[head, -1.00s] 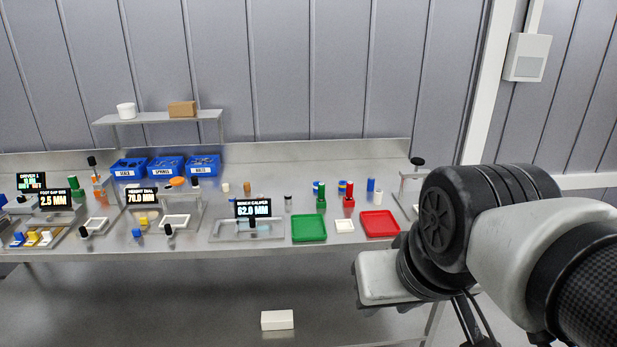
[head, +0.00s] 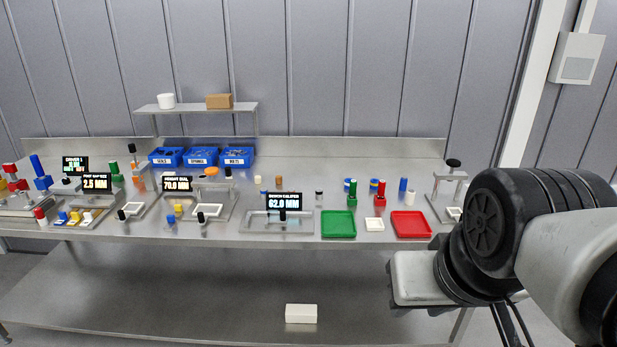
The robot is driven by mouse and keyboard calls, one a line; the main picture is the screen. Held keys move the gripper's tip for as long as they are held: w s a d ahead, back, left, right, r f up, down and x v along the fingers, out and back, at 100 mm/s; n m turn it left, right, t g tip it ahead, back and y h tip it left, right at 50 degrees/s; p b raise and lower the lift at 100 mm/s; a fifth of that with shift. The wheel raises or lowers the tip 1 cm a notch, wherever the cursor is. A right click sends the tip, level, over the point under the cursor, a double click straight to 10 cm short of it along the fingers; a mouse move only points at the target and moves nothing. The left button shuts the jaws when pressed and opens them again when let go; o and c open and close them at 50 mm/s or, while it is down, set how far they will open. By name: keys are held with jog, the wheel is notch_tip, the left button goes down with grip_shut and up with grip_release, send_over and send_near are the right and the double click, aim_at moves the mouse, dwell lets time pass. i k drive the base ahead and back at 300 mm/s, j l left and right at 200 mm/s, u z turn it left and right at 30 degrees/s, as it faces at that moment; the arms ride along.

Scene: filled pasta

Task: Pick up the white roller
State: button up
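Several small cylinders stand on the steel workbench (head: 150,228). A small white cylinder (head: 410,197) stands right of a blue cylinder (head: 403,184), behind the red tray (head: 411,224). A smaller pale cylinder (head: 257,180) stands farther left, behind the bench caliper. A wider white cylinder (head: 166,101) sits on the raised shelf. I cannot tell for sure which of these is the white roller. My arm fills the lower right of the view, in front of the bench's right end. My gripper's fingers are not visible.
A green tray (head: 338,224) and a small white square tray (head: 375,224) lie left of the red tray. Blue bins (head: 202,157) stand at the back. Gauges with displays line the bench's left and middle. A white box (head: 301,313) lies on the lower shelf.

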aim_at(410, 197)
jog(key=i+l, duration=0.2)
jog(key=i, duration=0.2)
jog(key=i+l, duration=0.15)
jog(key=i, duration=0.25)
jog(key=i+l, duration=0.2)
jog(key=i, duration=0.2)
jog(key=i+l, duration=0.2)
jog(key=i, duration=0.2)
